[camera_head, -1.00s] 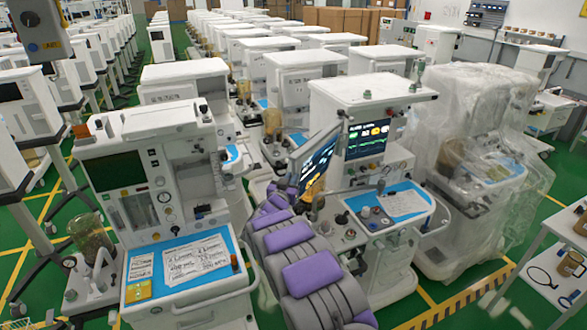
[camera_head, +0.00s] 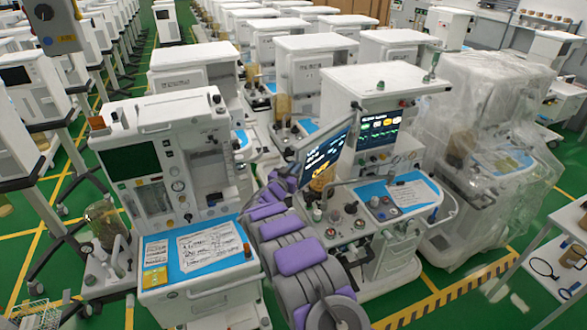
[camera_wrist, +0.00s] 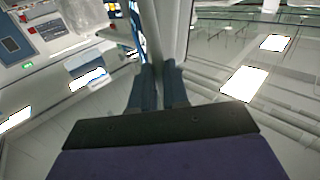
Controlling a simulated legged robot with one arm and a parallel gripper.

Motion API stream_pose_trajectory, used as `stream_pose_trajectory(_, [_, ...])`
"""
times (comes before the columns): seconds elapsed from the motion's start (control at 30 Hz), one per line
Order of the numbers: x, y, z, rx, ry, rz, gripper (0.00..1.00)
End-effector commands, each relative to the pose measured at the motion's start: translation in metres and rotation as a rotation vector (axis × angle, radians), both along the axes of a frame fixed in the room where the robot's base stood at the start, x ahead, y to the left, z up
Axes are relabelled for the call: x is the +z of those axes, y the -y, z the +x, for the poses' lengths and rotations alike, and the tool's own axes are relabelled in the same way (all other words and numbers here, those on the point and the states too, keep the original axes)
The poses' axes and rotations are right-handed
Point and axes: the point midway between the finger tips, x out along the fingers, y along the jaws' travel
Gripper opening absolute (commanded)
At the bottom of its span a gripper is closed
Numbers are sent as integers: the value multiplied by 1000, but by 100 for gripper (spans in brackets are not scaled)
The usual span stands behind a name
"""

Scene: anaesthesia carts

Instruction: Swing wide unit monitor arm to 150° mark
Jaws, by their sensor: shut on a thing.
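The monitor (camera_head: 325,150) stands tilted at the left side of the wide unit (camera_head: 372,88), its lit screen turned to the right in the head view. The unit's own fixed screen (camera_head: 380,132) is just right of it. My purple and grey arm reaches up from the bottom to the monitor's left edge. In the wrist view my gripper (camera_wrist: 157,68) has its two blue fingers close together on a pale edge (camera_wrist: 168,35), which I take to be the monitor's. In the head view the fingertips and the monitor arm's joint are hard to make out. No degree mark can be read.
A second anaesthesia cart (camera_head: 160,150) stands close on the left, with a blue worktop (camera_head: 190,255). A plastic-wrapped unit (camera_head: 490,120) is close on the right. A white table (camera_head: 560,255) is at far right. Green floor shows between carts and in front.

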Motion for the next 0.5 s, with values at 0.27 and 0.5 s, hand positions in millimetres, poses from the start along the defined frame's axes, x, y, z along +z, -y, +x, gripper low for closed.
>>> stream_pose_trajectory(0.27, [0,0,0,1,0,-1,34])
stream_pose_trajectory(0.5, [0,-1,-1,1,0,-1,40])
